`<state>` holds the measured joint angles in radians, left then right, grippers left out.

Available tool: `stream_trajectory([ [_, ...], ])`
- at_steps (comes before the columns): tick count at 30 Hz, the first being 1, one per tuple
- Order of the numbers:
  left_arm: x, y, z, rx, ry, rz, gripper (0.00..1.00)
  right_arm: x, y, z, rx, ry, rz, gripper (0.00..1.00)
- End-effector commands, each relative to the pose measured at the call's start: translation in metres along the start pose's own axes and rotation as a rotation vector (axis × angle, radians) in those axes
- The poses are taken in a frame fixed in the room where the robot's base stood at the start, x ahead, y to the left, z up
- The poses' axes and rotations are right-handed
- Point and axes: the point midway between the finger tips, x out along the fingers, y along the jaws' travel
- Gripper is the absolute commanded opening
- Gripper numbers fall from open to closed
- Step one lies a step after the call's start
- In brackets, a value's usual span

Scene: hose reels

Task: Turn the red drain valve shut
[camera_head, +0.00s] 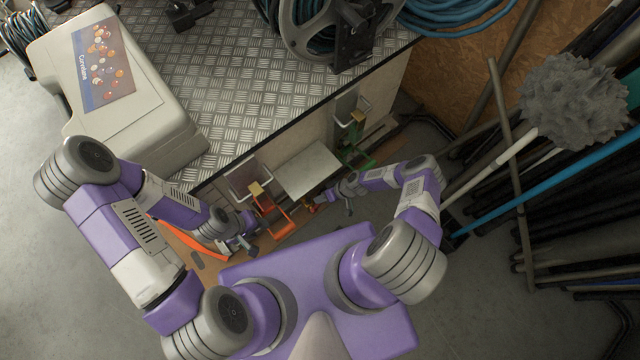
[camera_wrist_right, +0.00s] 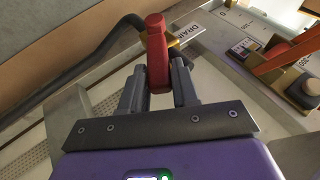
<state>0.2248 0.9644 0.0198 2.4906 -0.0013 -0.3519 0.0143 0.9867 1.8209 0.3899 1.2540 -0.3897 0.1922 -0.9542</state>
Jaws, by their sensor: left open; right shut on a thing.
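The red drain valve (camera_wrist_right: 156,50) shows in the right wrist view as a red lever handle beside a label reading DRAIN. It points up the picture. My right gripper (camera_wrist_right: 158,82) is shut on it, one grey finger on each side of the lever. In the head view my right gripper (camera_head: 325,197) is low at the front of the bench, and the valve there is too small to make out clearly. My left gripper (camera_head: 246,240) is open and empty near the orange bracket at the left.
An orange bracket (camera_head: 274,214) and a green one (camera_head: 352,150) stand on the bench front. A dark hose (camera_wrist_right: 85,66) runs beside the valve. A beige case (camera_head: 165,125) and a hose reel (camera_head: 325,35) are on the metal bench top (camera_head: 235,75). Poles fill the right.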

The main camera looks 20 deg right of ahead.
Motion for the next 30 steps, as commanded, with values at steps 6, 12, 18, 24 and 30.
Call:
stream_trajectory([
  [6,0.0001,-0.0001,0.0000,0.000,0.000,0.000,0.43,0.0000,0.0096,0.0001,0.028,0.002,-0.059,0.00],
  [12,0.0001,-0.0001,0.0000,0.000,0.000,0.000,0.43,0.0003,0.0116,0.0000,0.037,0.002,-0.085,0.00],
  [18,0.0001,-0.0001,0.0000,0.000,0.000,0.000,0.43,0.0003,0.0120,-0.0005,0.036,0.002,-0.087,0.00],
  [24,0.0002,-0.0001,0.0000,0.000,0.000,0.000,0.43,0.0004,0.0118,-0.0007,0.035,0.003,-0.087,0.31],
  [30,0.0001,-0.0001,0.0000,0.000,0.000,0.000,0.43,0.0006,0.0108,-0.0006,0.036,0.002,-0.089,0.51],
])
